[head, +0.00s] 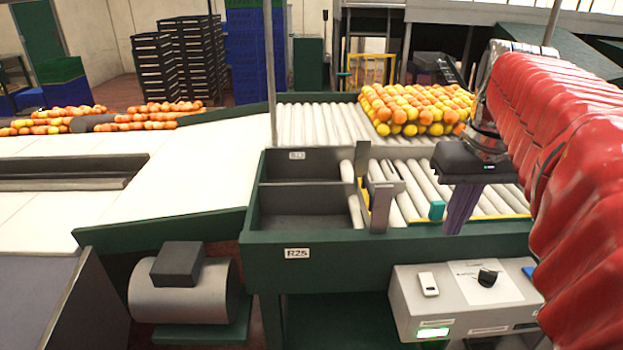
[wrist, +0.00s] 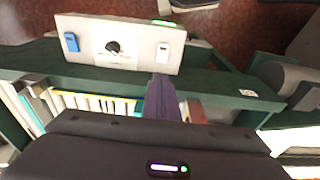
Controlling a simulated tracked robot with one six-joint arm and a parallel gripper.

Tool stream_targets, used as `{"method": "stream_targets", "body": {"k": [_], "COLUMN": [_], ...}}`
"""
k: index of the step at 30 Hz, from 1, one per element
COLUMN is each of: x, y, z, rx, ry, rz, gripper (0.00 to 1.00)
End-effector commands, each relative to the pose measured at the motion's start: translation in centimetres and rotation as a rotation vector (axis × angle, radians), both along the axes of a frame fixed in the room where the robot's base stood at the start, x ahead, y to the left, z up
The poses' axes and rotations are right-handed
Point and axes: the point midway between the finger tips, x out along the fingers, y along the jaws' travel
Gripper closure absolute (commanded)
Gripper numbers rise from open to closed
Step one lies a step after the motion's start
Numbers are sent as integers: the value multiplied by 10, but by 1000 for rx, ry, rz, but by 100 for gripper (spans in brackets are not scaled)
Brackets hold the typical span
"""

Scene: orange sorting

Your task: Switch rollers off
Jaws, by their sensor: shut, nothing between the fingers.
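A pale grey control box (head: 459,311) is mounted on the front of the green frame, low right in the head view. It carries a white switch (head: 428,284), a black knob (head: 488,277) on a white plate, and a blue switch (head: 529,272). A green light (head: 433,332) glows on its front face. The wrist view also shows the white switch (wrist: 163,51), knob (wrist: 112,47) and blue switch (wrist: 71,42). My gripper (head: 456,230) is shut and empty, above the rollers (head: 407,190) behind the box. In the wrist view its fingertips (wrist: 161,78) point toward the white switch's side.
Many oranges (head: 415,108) lie on the rear rollers. A two-part dark bin (head: 300,222) and upright grey plates (head: 380,205) stand left of my gripper. The green frame edge (head: 370,246) lies between my gripper and the box. A motor (head: 185,300) sits lower left.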

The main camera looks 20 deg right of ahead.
Motion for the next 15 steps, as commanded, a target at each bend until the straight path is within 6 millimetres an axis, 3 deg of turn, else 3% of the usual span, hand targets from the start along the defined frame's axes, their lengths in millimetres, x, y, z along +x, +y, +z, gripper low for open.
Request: {"method": "stream_targets", "body": {"k": [15], "x": [1], "y": [2], "z": [-5], "rx": [1], "ry": [4], "rz": [16], "gripper": [100]}}
